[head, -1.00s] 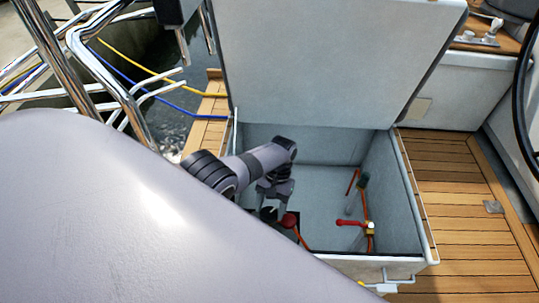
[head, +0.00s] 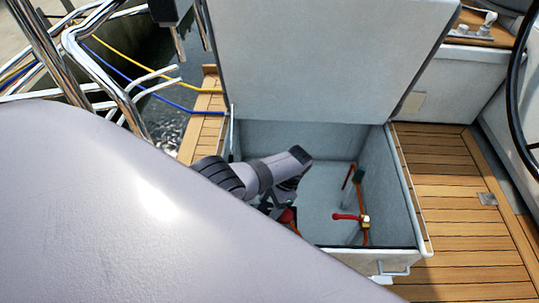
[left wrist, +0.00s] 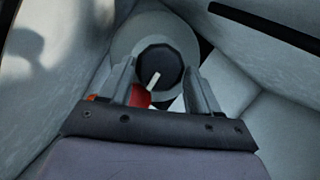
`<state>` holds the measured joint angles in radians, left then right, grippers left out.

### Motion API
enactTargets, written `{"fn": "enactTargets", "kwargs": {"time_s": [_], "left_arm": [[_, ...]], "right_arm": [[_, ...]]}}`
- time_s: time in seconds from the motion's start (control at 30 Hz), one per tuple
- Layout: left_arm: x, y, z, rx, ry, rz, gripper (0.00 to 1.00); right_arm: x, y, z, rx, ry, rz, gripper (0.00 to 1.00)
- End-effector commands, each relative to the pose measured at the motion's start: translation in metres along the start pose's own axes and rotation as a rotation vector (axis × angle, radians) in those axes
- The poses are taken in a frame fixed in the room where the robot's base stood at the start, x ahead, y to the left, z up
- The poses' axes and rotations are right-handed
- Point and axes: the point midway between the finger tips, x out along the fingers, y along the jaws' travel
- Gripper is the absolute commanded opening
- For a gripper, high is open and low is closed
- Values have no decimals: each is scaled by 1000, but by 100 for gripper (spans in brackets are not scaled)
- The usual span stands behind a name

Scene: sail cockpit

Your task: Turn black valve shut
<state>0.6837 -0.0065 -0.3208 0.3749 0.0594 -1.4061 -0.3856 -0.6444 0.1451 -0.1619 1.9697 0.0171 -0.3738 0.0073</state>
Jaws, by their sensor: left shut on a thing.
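The black valve (left wrist: 159,62) is a round dark knob with a white pointer line, seen on a pale round base in the left wrist view. My left gripper (left wrist: 159,72) is shut on it, with one finger on each side. In the head view my left gripper (head: 275,203) reaches down into the open locker's left part, and the arm hides the black valve there. My right gripper is not in view.
The locker (head: 402,205) has walls close around my arm, and its raised lid (head: 320,60) stands behind. A red-handled brass valve (head: 347,217) is right of my gripper. Another red part (head: 287,215) sits close beside the gripper. The locker floor between them is clear.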

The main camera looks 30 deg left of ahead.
Motion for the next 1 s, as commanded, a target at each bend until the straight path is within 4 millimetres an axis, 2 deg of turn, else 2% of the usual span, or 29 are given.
{"fn": "enactTargets", "kwargs": {"time_s": [0.67,0.7,0.73,0.77,1.0], "left_arm": [[1,1,0,59,-1,-23,32],[1,1,0,59,-1,-23,72],[1,1,0,58,-1,-23,81],[1,1,0,58,-1,-23,86],[0,1,0,56,0,-23,86]], "right_arm": [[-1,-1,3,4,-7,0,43],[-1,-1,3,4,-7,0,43],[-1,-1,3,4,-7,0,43],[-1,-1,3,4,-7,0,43],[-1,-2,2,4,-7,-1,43]]}}
